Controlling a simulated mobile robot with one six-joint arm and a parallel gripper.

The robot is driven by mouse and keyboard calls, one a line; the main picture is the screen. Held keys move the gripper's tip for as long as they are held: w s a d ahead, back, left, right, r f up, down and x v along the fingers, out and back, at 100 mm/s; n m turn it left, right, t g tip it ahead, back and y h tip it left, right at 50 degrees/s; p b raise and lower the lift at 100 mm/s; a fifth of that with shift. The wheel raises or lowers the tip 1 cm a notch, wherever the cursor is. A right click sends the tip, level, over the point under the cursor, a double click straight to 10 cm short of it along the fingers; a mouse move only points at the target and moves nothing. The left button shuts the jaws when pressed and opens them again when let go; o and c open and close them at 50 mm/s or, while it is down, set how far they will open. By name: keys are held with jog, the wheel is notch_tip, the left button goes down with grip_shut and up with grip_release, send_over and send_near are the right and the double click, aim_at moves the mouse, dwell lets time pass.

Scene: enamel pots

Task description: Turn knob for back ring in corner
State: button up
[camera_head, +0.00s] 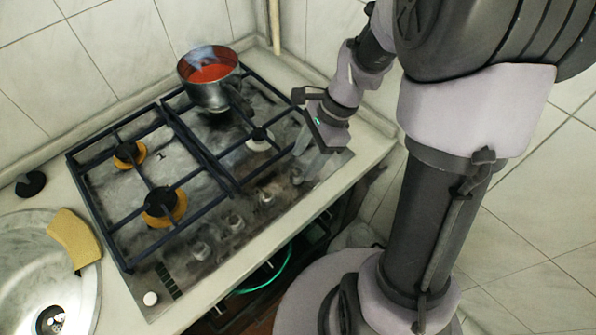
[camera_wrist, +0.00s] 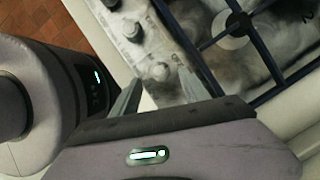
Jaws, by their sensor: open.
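The gas hob (camera_head: 150,155) has a row of grey knobs along its front edge. The knob at the right end (camera_head: 297,176) is the nearest to my gripper (camera_head: 312,150), which is above the hob's right front corner. In the wrist view, a knob (camera_wrist: 160,71) shows between the two open fingertips of my gripper (camera_wrist: 160,77). The second knob (camera_wrist: 130,30) lies beyond it. I cannot tell whether the fingers touch the knob. The back ring in the corner is mostly hidden under a metal pot (camera_head: 208,90) with red contents.
Black pan grates (camera_head: 190,140) stand over the burners. A sink (camera_head: 50,285) with a yellow sponge (camera_head: 75,238) is at the left. A white button (camera_head: 150,298) is at the hob's front left corner. Tiled walls close the corner behind the pot.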

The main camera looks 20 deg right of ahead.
aim_at(299, 171)
jog(key=b+x, duration=0.1)
jog(key=x, duration=0.3)
jog(key=shift+f, duration=0.1)
grip_shut()
